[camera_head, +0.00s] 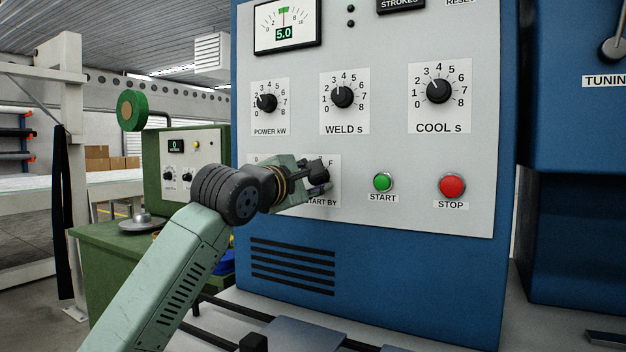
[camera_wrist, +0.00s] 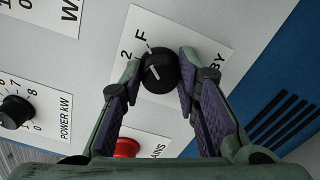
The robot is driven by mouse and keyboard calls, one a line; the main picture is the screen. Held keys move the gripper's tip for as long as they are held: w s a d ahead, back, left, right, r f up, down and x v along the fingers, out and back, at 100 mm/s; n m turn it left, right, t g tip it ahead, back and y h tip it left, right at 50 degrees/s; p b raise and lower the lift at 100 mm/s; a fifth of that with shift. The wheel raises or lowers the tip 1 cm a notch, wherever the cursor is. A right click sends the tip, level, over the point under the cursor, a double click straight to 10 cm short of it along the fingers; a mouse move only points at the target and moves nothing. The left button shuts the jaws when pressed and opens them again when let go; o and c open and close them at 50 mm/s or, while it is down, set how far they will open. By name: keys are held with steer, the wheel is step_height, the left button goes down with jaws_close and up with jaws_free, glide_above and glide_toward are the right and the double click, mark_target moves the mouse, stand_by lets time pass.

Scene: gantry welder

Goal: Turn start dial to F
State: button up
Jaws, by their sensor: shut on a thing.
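The start dial is a black knob on a white label plate marked START BY. In the head view the dial (camera_head: 318,172) is partly hidden behind my gripper (camera_head: 312,176). In the wrist view the dial (camera_wrist: 161,72) sits between the fingertips of my gripper (camera_wrist: 160,68), which is shut on it from both sides. The letter F (camera_wrist: 141,34) and the number 2 (camera_wrist: 125,54) show on the plate, up and to the left of the knob. A short white pointer line shows on the knob's face; I cannot tell exactly which mark it meets.
The green START button (camera_head: 383,182) and red STOP button (camera_head: 452,186) are to the right. Three knobs, POWER kW (camera_head: 266,103), WELD s (camera_head: 342,97) and COOL s (camera_head: 438,91), are above.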

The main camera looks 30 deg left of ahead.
steer(key=o, duration=1.2)
steer(key=shift+c, duration=0.2)
steer(key=s, duration=1.2)
steer(key=shift+d, duration=0.4)
